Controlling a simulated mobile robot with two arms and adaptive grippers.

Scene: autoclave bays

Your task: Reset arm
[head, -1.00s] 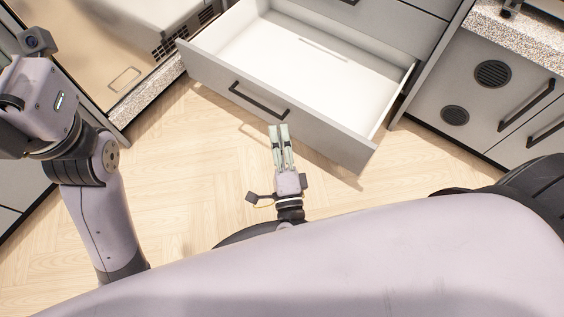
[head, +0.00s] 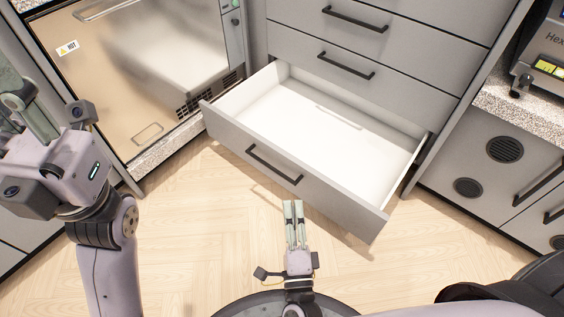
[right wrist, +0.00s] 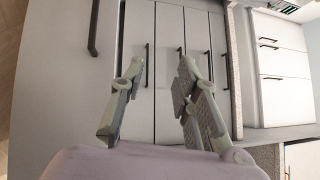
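My right gripper (head: 293,204) shows in the lower middle of the head view, low over the wood floor. Its pale green fingers point at the front of an open drawer (head: 290,165), with floor showing between. In the right wrist view the two fingers (right wrist: 158,75) stand apart with nothing between them. My left gripper (head: 22,95) is at the left edge of the head view, raised, with its fingers pointing up the picture. Part of it is cut off, and its opening cannot be made out.
The bottom drawer stands pulled out and empty, below closed drawers (head: 350,60). A steel autoclave door (head: 150,70) with a HOT label is at upper left. A speckled counter (head: 520,105) with a device and vented cabinet (head: 470,160) is at right. Floor (head: 190,230) is clear.

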